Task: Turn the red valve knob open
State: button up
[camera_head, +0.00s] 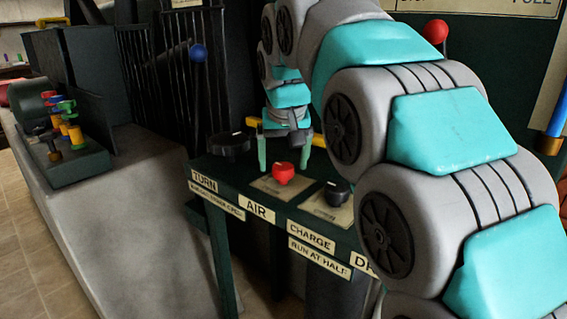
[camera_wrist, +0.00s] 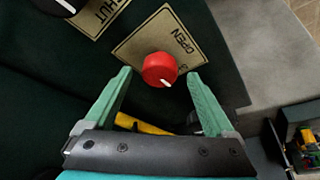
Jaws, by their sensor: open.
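The red valve knob (camera_head: 283,173) sits on a tan plate (camera_head: 262,186) on the dark green panel, with a small white pointer mark on it. In the wrist view the knob (camera_wrist: 159,68) is on its plate (camera_wrist: 128,47), which reads OPEN on the right side. The white mark points toward the lower right of that picture. My gripper (camera_head: 284,150) is above and behind the knob, its fingers pointing down. In the wrist view my gripper (camera_wrist: 158,75) is open, one finger on either side of the knob, with gaps visible. No contact with the knob shows.
A black knob (camera_head: 338,192) stands right of the red one, and a larger black knob (camera_head: 229,145) left of it. Yellow bars (camera_head: 318,139) lie beyond the panel. Colored valves (camera_head: 66,125) stand at left.

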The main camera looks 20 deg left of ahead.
jog(key=shift+w+a+f, duration=0.1)
jog(key=shift+w+f, duration=0.15)
jog(key=shift+f, duration=0.45)
jog(key=c, duration=1.4)
